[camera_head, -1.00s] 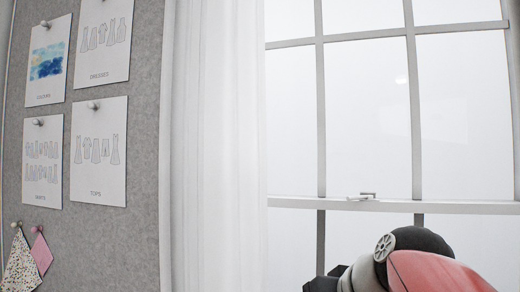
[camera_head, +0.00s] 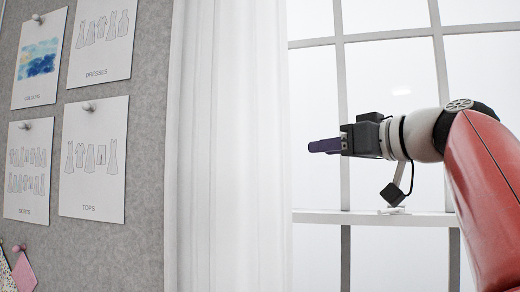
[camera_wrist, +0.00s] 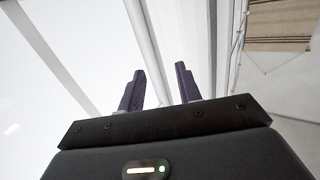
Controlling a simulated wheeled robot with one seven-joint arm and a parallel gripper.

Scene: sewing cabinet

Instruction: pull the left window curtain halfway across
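The left window curtain (camera_head: 225,150) is white and hangs in vertical folds over the left side of the window in the head view. My gripper (camera_head: 312,146) is raised in front of the window, just right of the curtain's right edge, with its purple fingers pointing left. In the wrist view my gripper (camera_wrist: 160,88) has its two fingers apart with nothing visible between them. A white upright band (camera_wrist: 170,40) lies beyond the fingers there; I cannot tell whether it is curtain or frame. I see no contact with the curtain.
The window (camera_head: 385,75) has pale bars and a horizontal rail (camera_head: 400,218) with a small latch (camera_head: 392,210). A grey pinboard (camera_head: 145,130) with pinned pattern sheets (camera_head: 93,158) stands left of the curtain. In the wrist view a brown striped thing (camera_wrist: 282,25) shows at upper right.

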